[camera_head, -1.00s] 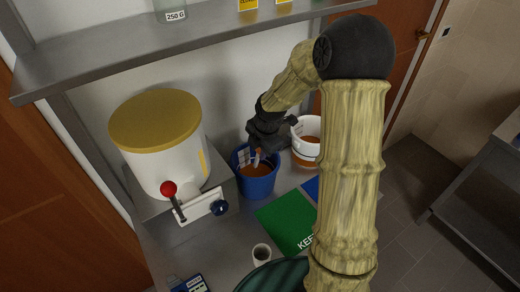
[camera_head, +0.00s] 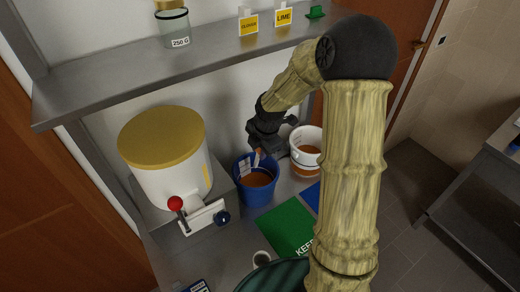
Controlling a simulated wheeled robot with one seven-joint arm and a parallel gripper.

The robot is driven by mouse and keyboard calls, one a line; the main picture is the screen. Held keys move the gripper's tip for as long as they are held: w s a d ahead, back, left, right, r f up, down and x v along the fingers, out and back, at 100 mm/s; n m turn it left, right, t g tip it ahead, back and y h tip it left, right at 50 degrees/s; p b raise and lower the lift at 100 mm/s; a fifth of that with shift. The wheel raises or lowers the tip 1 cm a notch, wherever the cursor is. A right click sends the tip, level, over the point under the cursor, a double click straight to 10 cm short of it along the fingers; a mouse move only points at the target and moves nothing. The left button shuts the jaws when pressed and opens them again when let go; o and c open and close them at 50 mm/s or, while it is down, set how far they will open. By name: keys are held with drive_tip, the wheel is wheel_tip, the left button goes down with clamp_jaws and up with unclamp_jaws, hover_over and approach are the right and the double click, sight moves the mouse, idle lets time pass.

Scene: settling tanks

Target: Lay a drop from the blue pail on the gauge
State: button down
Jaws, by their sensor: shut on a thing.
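The blue pail (camera_head: 257,192) stands upright on the bench, holding brown-orange liquid, with a white label inside its rim. My gripper (camera_head: 259,156) is above the pail's back rim, pointing down. It is shut on a small, thin thing that is mostly hidden by the jaws; I cannot tell what it is. A blue and white device with a keypad (camera_head: 197,287) is cut off by the bottom edge at the left. I cannot tell whether it is the gauge; no other thing shows clearly as one.
A white tank with a yellow lid (camera_head: 168,185) and a red-knobbed lever stands left of the pail. A white pail (camera_head: 306,163) of brown liquid stands right. A green board (camera_head: 287,229) and a small cup (camera_head: 262,258) are in front. A metal shelf (camera_head: 120,85) runs overhead.

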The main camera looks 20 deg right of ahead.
drive_tip(key=shift+w+p+v, duration=0.15)
drive_tip(key=shift+p+v, duration=0.45)
drive_tip(key=shift+v, duration=0.1)
drive_tip(key=shift+w+p+v, duration=0.15)
drive_tip(key=shift+p+v, duration=0.4)
drive_tip(key=shift+v, duration=0.1)
drive_tip(key=shift+a, duration=0.1)
drive_tip(key=shift+a, duration=0.1)
